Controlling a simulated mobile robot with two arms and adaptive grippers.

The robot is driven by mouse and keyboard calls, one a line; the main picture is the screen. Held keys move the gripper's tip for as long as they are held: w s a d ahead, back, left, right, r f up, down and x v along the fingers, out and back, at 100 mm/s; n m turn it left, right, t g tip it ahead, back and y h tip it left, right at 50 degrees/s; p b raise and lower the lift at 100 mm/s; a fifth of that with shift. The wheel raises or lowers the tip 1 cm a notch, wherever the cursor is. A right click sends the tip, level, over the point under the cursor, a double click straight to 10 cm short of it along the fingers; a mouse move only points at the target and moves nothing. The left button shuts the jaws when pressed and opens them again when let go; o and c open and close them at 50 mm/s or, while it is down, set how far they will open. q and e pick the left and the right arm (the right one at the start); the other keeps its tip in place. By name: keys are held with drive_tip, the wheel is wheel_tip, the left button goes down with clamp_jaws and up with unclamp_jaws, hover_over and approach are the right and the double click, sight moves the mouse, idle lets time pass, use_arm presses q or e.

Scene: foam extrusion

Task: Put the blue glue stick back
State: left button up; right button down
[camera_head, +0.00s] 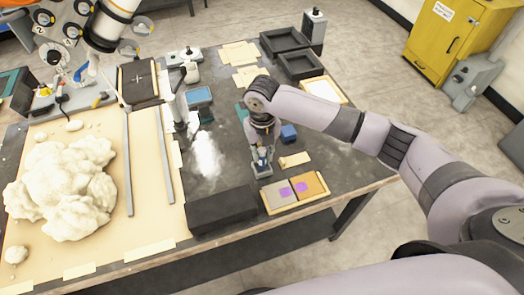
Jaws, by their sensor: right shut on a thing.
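My right gripper (262,168) points down over the dark worktable (225,175), just behind a wooden tray (268,207) with a grey and an orange-brown panel. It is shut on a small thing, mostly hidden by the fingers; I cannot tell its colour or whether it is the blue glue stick. No blue glue stick can be made out clearly elsewhere. A small blue block (289,133) stands on the table to the right of and behind the gripper. My left gripper is not in view.
A black box (222,211) lies left of the wooden tray, and a small beige block (294,160) lies right of the gripper. Black trays (284,41) stand at the back. A large foam mass (62,188) fills the left board.

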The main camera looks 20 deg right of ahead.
drive_tip(key=shift+f, duration=0.35)
drive_tip(key=shift+f, duration=0.1)
drive_tip(key=c, duration=1.4)
unclamp_jaws()
drive_tip(key=shift+c, duration=0.2)
wheel_tip(320, 180, up, 12)
drive_tip(key=b, duration=0.2)
